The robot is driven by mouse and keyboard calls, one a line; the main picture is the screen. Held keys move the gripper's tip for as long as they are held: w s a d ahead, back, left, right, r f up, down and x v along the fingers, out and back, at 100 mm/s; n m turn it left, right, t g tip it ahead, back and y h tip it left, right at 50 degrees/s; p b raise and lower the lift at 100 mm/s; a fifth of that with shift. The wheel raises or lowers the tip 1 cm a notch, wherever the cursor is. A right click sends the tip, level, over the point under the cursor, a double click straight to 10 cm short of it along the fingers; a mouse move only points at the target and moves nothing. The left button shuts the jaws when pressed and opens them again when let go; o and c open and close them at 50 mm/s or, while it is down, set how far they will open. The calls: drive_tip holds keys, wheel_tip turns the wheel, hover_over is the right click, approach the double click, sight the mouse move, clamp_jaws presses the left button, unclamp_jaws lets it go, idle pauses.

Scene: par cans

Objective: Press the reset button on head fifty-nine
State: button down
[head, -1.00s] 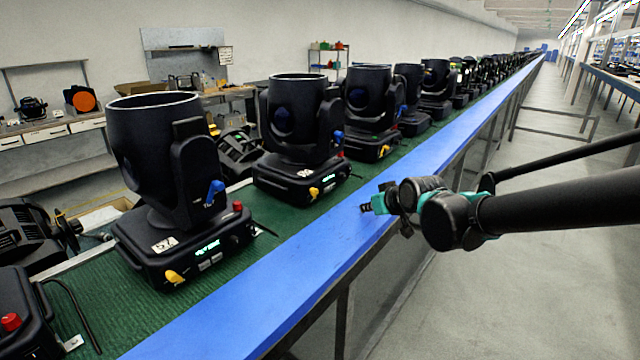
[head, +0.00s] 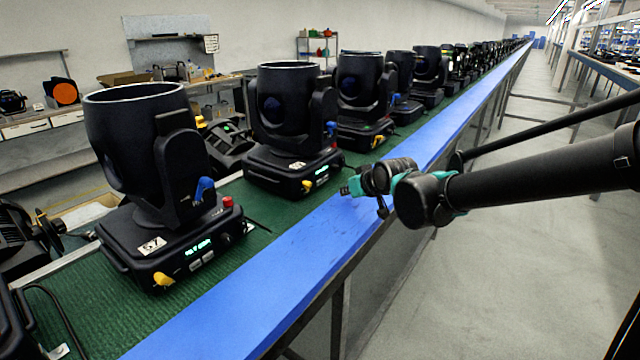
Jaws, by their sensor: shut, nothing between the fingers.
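Black moving-head lights stand in a row on a green belt. The nearest head (head: 165,225) has a label (head: 151,246) that seems to read 57, a lit green display, a yellow knob and a red button (head: 228,201). The second head (head: 285,170) has a label (head: 297,165) too small to read surely, and a red button (head: 334,145). The third head (head: 362,130) shows no readable number; I cannot tell which head is fifty-nine. My gripper (head: 346,190), dark and teal, is shut and empty above the blue rail, right of the second head and apart from it.
A blue rail (head: 250,285) runs along the belt's (head: 215,290) right side. More heads recede into the distance. Workbenches (head: 50,155) and a shelf (head: 318,48) stand behind at left. The grey aisle floor (head: 490,260) at right is clear.

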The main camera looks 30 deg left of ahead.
sight(331, 198)
drive_tip(key=shift+w+a, duration=0.2)
drive_tip(key=shift+a, duration=2.6)
drive_tip(key=shift+a, duration=0.1)
drive_tip(key=shift+a, duration=0.3)
drive_tip(key=shift+w+a, duration=0.1)
drive_tip(key=shift+a, duration=0.25)
drive_tip(key=shift+d, duration=0.8)
drive_tip(key=shift+s+d, duration=0.15)
drive_tip(key=shift+d, duration=1.1)
drive_tip(key=shift+s+d, duration=0.15)
drive_tip(key=shift+d, duration=1.1)
